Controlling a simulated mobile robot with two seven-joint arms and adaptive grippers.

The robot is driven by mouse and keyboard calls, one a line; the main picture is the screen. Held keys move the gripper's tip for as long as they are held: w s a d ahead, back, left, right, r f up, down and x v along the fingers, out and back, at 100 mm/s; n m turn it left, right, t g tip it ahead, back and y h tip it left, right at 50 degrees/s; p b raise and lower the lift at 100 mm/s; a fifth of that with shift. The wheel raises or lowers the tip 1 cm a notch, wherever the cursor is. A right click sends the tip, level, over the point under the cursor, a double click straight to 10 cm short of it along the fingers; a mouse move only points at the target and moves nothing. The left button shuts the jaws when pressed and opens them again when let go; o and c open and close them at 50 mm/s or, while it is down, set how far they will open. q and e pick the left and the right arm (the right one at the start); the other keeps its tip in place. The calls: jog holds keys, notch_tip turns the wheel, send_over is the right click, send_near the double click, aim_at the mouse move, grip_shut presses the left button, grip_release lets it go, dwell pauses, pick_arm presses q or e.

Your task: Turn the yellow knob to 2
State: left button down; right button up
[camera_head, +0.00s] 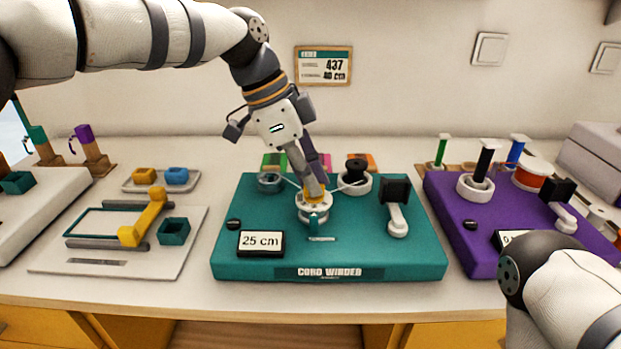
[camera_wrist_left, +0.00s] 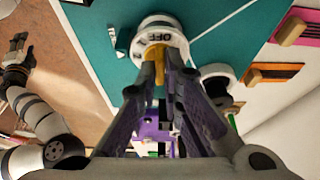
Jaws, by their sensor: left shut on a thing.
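The yellow knob (camera_head: 315,192) stands on a round white dial (camera_head: 315,212) near the middle of the teal cord winder board (camera_head: 230,262). My left gripper (camera_head: 316,182) comes down from above and is shut on the yellow knob. In the left wrist view the yellow knob (camera_wrist_left: 156,56) sits between the fingertips, and the dial (camera_wrist_left: 160,40) shows the word OFF. The fingers hide part of the knob, and the dial's other marks are too small to read. My right arm is at the lower right of the head view; its gripper is out of frame.
A 25 cm sign (camera_head: 261,243) stands at the board's front left. A white-handled crank (camera_head: 397,218) stands at its right, and a black-topped spool (camera_head: 355,178) behind the dial. A purple board (camera_head: 475,240) is at the right, a white tool board (camera_head: 90,260) at the left.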

dwell(0.5)
pick_arm(q)
jog(key=c, duration=1.7)
grip_release()
jog(key=v, duration=1.2)
